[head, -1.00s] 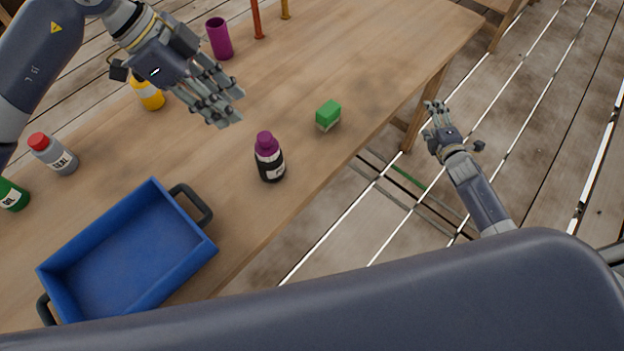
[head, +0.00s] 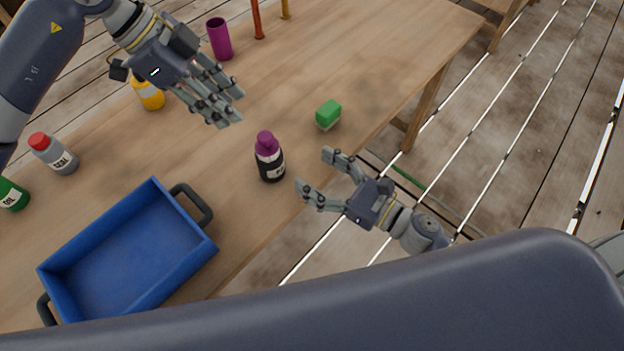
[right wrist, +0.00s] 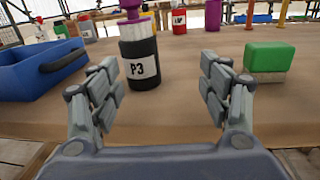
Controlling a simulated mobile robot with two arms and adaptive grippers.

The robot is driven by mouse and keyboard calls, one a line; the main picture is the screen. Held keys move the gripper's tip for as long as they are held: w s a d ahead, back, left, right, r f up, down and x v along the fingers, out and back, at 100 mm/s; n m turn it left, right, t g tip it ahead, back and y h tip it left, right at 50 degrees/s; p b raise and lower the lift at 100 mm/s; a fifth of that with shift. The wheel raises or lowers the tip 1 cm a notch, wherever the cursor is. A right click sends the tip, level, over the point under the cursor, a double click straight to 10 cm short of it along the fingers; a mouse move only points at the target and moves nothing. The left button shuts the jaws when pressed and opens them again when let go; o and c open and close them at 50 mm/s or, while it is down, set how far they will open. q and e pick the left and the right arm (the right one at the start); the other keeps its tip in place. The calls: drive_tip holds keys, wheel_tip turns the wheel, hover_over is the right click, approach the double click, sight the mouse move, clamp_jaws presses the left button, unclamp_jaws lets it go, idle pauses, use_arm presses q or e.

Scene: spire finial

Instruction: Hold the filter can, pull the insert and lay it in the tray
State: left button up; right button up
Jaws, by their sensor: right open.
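The filter can (head: 270,164) is a black can with a white label, upright near the table's front edge. Its purple insert (head: 266,141) sticks out of the top. In the right wrist view the can (right wrist: 139,62) reads P3 and stands ahead, between the finger lines and nearer the left fingers. My right gripper (head: 316,175) is open and empty, just right of the can and apart from it, fingers towards it. My left gripper (head: 231,108) is empty above the table, behind and left of the can, fingers spread. The blue tray (head: 130,262) is empty, left of the can.
A green-topped block (head: 328,113) stands behind and right of the can. A grey bottle with a red cap (head: 55,154), a green one (head: 12,196), a yellow one (head: 149,94) and a purple cup (head: 219,39) stand further off. The tray's black handle (head: 195,203) faces the can.

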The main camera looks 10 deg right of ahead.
sight(269, 159)
drive_tip(key=shift+s+a+r+n+y, duration=0.15)
drive_tip(key=shift+s+a+n, duration=0.2)
drive_tip(key=shift+a, duration=0.25)
drive_tip(key=shift+s+a+n+y, duration=0.15)
drive_tip(key=shift+s+a+n, duration=0.1)
drive_tip(key=shift+s+a, duration=0.25)
drive_tip(key=x, duration=1)
drive_tip(key=shift+a+f, duration=0.15)
drive_tip(key=shift+f, duration=0.05)
drive_tip(key=c, duration=1.2)
